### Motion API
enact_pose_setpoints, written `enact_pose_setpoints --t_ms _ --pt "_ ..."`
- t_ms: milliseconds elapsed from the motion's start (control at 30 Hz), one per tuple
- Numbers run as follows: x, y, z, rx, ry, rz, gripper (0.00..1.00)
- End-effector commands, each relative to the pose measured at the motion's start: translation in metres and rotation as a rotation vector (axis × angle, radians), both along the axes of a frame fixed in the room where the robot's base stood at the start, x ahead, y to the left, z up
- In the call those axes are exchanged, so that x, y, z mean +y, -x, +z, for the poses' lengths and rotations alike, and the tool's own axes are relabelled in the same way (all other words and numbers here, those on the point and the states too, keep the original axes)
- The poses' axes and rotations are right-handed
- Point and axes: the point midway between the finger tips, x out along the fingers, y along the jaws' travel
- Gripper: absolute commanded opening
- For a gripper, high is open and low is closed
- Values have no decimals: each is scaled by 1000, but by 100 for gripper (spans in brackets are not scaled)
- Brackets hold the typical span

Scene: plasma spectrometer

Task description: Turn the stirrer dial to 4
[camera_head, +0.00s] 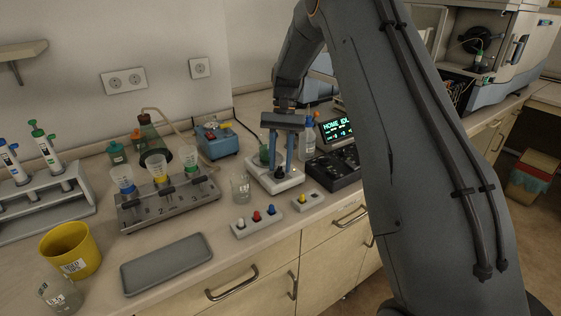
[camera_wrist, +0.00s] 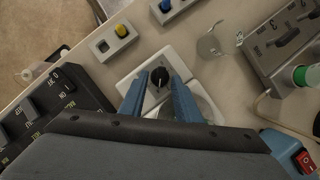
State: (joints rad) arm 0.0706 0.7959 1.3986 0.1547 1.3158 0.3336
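The stirrer (camera_head: 293,181) is a white, low box on the bench, also in the wrist view (camera_wrist: 187,67). Its black round dial (camera_wrist: 159,77) carries a pale mark; the scale numbers are too small to read. The dial also shows small in the head view (camera_head: 280,172). My gripper (camera_wrist: 160,79) points down over the stirrer, with its two blue fingers on either side of the dial and a small gap visible at each side. It is open in both views, including the head view (camera_head: 281,171). A glass vessel stands on the stirrer, partly hidden behind my gripper.
A small box with a yellow button (camera_head: 302,198) and a three-knob box (camera_head: 257,220) stand in front. A glass beaker (camera_head: 240,187) is to the left. A black switch panel (camera_head: 336,168) sits close on the right. A grey tray (camera_head: 167,264) lies front left.

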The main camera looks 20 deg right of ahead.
Motion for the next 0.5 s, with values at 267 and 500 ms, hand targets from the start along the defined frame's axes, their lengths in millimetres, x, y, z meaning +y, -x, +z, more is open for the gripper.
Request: enact_pose_setpoints --t_ms 267,500 --pt "-2 -5 8 -3 1 0 30" --pt "-8 -18 43 -4 0 -1 30"
